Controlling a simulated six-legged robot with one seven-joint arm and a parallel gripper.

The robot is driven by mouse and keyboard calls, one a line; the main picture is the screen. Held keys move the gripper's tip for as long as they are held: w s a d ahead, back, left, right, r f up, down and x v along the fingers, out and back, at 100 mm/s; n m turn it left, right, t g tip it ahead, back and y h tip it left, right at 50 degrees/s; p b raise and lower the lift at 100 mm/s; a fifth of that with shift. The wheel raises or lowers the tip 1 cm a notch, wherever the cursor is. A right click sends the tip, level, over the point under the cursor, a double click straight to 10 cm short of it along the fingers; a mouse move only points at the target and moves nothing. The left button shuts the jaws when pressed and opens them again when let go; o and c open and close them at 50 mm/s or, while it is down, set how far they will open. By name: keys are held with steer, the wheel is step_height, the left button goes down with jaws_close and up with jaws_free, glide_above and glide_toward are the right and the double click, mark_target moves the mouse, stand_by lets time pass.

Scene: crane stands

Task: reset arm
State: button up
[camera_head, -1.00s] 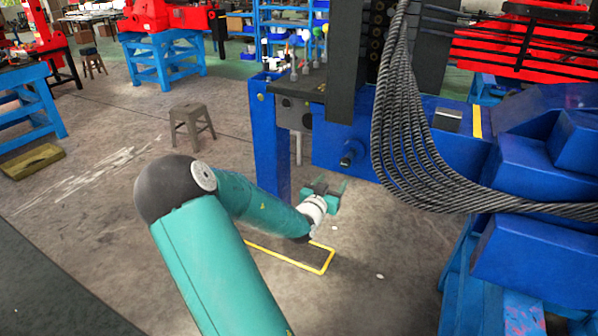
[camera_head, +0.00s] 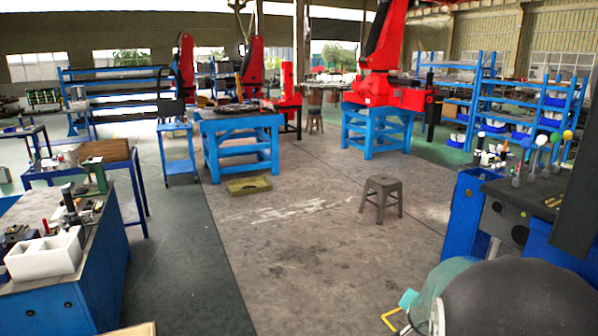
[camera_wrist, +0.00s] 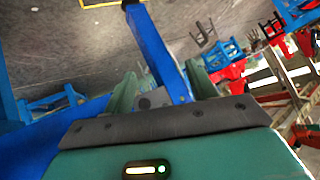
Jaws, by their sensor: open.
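My arm fills the lower right corner of the head view, with its dark round joint in front. Part of my gripper (camera_head: 408,299) shows as a small teal piece beside the arm; the rest is hidden behind it. In the wrist view my gripper (camera_wrist: 163,88) has its two green fingers apart with nothing held between them. A blue post of a machine stand (camera_wrist: 155,45) shows beyond the fingers.
A blue machine stand (camera_head: 465,210) is close on the right, beside my arm. A grey stool (camera_head: 381,196) stands mid-floor. A blue workbench (camera_head: 60,290) with a white box is at lower left. A yellowish tray (camera_head: 249,185) lies on the floor.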

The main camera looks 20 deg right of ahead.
steer(key=s+a+r+n+y, duration=0.2)
steer(key=a+r+n+y, duration=0.15)
steer(key=a, duration=0.65)
steer(key=s+a+r+n+y, duration=0.25)
steer(key=a+r, duration=0.25)
steer(key=a, duration=0.5)
steer(key=s+a+r+n+g, duration=0.1)
steer(key=s+a+r+n, duration=0.1)
steer(key=s+a, duration=0.3)
steer(key=s+a+r+n+g, duration=0.1)
steer(key=s+a+r+n, duration=0.1)
steer(key=s+a+n, duration=0.2)
steer(key=s+a, duration=0.1)
steer(key=s, duration=0.2)
steer(key=shift+s, duration=0.25)
steer(key=c, duration=0.5)
steer(key=shift+o, duration=0.2)
steer(key=shift+d, duration=0.15)
